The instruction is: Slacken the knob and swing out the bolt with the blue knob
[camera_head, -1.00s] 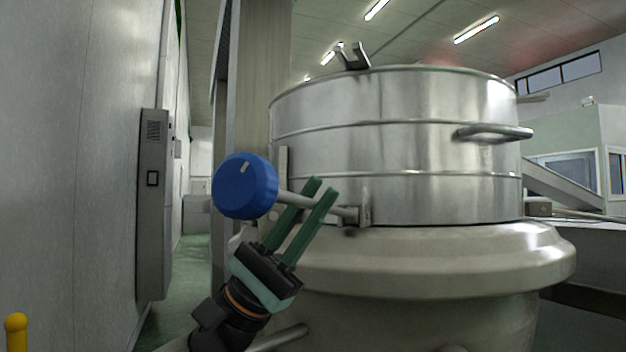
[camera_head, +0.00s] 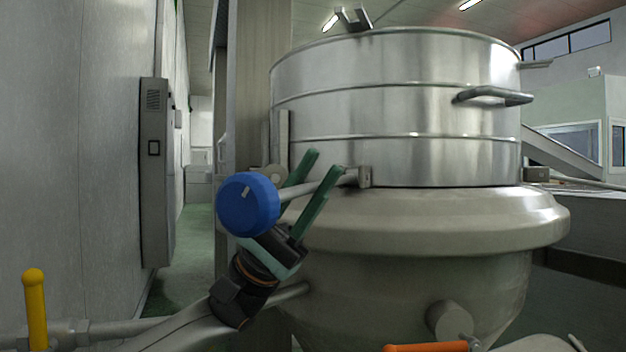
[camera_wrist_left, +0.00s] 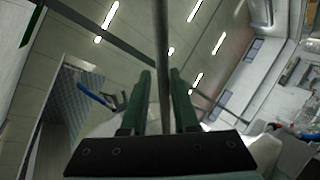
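The blue knob (camera_head: 248,205) sits at the left end of a grey bolt (camera_head: 338,182), whose right end meets a small bracket (camera_head: 365,177) on the steel vessel (camera_head: 400,100). The bolt slopes, with the knob lower than the bracket. My left gripper (camera_head: 329,159) reaches up from below behind the knob; its two green fingers stand apart on either side of the bolt. In the left wrist view the rod runs between the fingers (camera_wrist_left: 163,75); the gap looks wider than the rod, though any contact on one side is unclear. The right gripper is out of view.
A round lug (camera_head: 273,174) shows just above the knob. A wall cabinet (camera_head: 154,175) stands at left, with a yellow-handled lever (camera_head: 35,308) at lower left. An orange bar (camera_head: 428,347) lies at the bottom edge. A side handle (camera_head: 493,96) juts from the vessel.

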